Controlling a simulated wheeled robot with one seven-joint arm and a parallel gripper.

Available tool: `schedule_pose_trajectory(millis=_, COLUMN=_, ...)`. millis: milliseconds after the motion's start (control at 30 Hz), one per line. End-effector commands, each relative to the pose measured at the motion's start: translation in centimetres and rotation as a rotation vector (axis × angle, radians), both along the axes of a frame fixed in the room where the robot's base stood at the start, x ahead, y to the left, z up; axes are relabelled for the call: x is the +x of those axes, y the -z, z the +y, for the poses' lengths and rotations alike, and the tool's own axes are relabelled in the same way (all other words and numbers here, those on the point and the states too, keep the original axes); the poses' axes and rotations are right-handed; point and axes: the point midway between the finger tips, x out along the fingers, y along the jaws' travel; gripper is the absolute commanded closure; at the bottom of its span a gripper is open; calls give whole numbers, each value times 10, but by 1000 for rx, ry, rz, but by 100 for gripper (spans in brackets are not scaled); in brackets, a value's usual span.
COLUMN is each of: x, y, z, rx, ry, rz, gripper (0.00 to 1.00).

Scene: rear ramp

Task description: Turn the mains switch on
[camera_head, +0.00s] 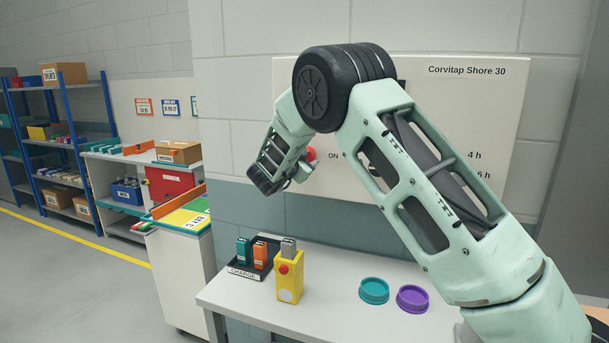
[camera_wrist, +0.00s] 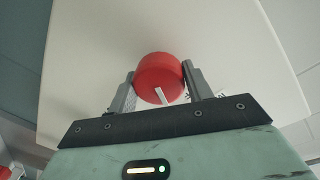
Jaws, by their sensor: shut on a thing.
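The mains switch is a red round knob (camera_wrist: 158,72) with a white pointer mark, on a pale panel (camera_head: 440,115) labelled "Corvitap Shore 30". In the head view the knob (camera_head: 311,154) shows only in part, behind my gripper, just left of the word "ON". My gripper (camera_head: 300,172) is at the panel. In the wrist view my gripper (camera_wrist: 159,78) has one finger on each side of the knob and is shut on it. The white mark points toward the gripper's palm, leaning slightly right. Other lettering by the knob is mostly hidden.
Below the panel is a white bench (camera_head: 335,318) with a yellow box with a red button (camera_head: 289,281), a black charging tray (camera_head: 247,273), a teal dish (camera_head: 374,291) and a purple dish (camera_head: 412,299). Shelves (camera_head: 62,140) stand far left. My arm covers part of the panel.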

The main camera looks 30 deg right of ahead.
Motion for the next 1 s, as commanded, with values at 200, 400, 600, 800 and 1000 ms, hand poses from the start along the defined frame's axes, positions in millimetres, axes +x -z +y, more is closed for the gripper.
schedule_pose_trajectory(millis=200, x=-1, y=9, z=-1, rx=130, ry=2, rz=-167, gripper=73)
schedule_pose_trajectory(millis=400, x=-1, y=8, z=-1, rx=246, ry=1, rz=-315, gripper=73)
schedule_pose_trajectory(millis=600, x=-1, y=8, z=-1, rx=363, ry=0, rz=-465, gripper=73)
schedule_pose_trajectory(millis=800, x=-1, y=7, z=-1, rx=475, ry=-1, rz=-607, gripper=73)
schedule_pose_trajectory(millis=1000, x=-2, y=6, z=-1, rx=568, ry=1, rz=-725, gripper=73)
